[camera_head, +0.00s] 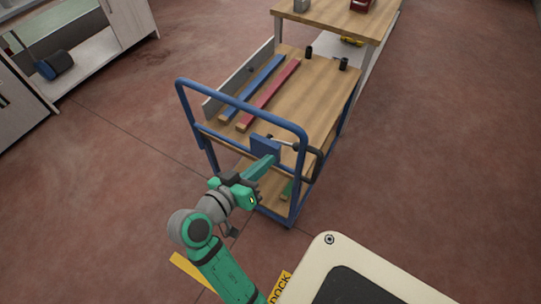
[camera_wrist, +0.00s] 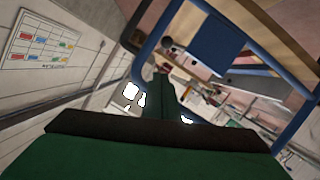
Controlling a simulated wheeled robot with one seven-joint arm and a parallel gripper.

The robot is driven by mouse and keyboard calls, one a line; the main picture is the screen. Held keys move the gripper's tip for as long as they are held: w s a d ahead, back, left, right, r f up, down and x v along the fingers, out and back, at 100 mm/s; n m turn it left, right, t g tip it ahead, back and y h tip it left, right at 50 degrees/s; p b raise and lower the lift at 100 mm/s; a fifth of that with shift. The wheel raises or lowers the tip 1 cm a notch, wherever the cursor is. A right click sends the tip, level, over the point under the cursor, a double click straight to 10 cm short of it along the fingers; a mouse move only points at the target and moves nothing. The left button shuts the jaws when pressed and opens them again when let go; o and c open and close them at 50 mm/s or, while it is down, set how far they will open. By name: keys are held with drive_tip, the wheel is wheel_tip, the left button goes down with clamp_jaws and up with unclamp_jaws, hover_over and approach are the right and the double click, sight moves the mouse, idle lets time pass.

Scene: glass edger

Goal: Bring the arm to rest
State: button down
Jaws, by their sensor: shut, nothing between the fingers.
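My gripper (camera_head: 264,164) is shut and empty at the end of my green and grey arm. In the head view it reaches to the near end of a blue-framed cart (camera_head: 243,109), close to a blue plate (camera_head: 265,146) on the cart's handle end. I cannot tell whether it touches the plate. In the wrist view the blue plate (camera_wrist: 216,38) shows at upper right, inside the blue tube frame (camera_wrist: 150,42). A dark green part of my gripper (camera_wrist: 158,100) points toward the frame.
The cart's wooden top holds a blue bar (camera_head: 252,89) and a red bar (camera_head: 268,95). A wooden table (camera_head: 335,22) stands behind the cart. Open floor (camera_head: 450,150) lies right of the cart.

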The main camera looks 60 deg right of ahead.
drive_tip(key=shift+a+r, duration=0.1)
drive_tip(key=shift+a, duration=0.2)
drive_tip(key=shift+w, duration=0.15)
